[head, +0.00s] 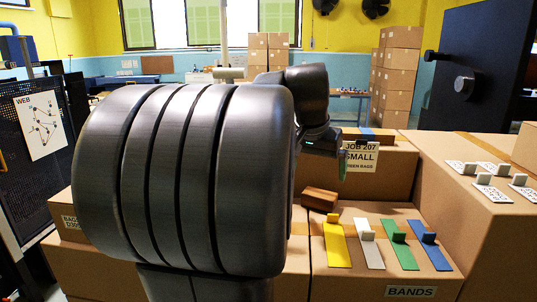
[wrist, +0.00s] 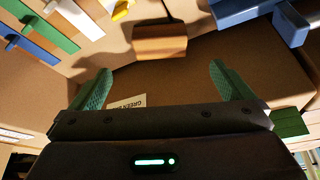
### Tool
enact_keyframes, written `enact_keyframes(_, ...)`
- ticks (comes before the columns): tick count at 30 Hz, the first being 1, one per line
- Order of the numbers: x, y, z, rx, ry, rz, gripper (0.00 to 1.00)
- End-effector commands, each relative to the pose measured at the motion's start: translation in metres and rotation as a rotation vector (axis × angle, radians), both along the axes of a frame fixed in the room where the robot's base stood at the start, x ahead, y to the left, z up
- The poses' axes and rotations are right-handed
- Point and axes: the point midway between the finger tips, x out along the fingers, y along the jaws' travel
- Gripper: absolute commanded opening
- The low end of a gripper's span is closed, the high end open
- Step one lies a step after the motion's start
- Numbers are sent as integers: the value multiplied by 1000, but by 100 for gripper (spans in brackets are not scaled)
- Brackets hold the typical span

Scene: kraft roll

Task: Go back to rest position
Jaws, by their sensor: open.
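My gripper (wrist: 160,85) is open in the wrist view, its two green fingers wide apart with nothing between them. In the head view my gripper (head: 342,165) shows as a green fingertip in front of the small job box (head: 385,165); my arm hides the rest of it. A brown wooden block (head: 320,199) sits on the cardboard behind the coloured bands, and it also shows in the wrist view (wrist: 160,40), apart from the fingers.
Yellow (head: 336,245), white (head: 368,246), green (head: 400,246) and blue (head: 431,247) bands lie on the front box above a BANDS label (head: 410,291). Several white printed tags (head: 490,192) lie on the right box. A dark panel (head: 475,65) stands behind it. My arm hides much of the left side.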

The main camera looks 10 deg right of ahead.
Motion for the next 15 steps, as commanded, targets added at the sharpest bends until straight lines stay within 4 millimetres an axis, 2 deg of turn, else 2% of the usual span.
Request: enact_keyframes(15,30,-23,-92,2,5,-1,100)
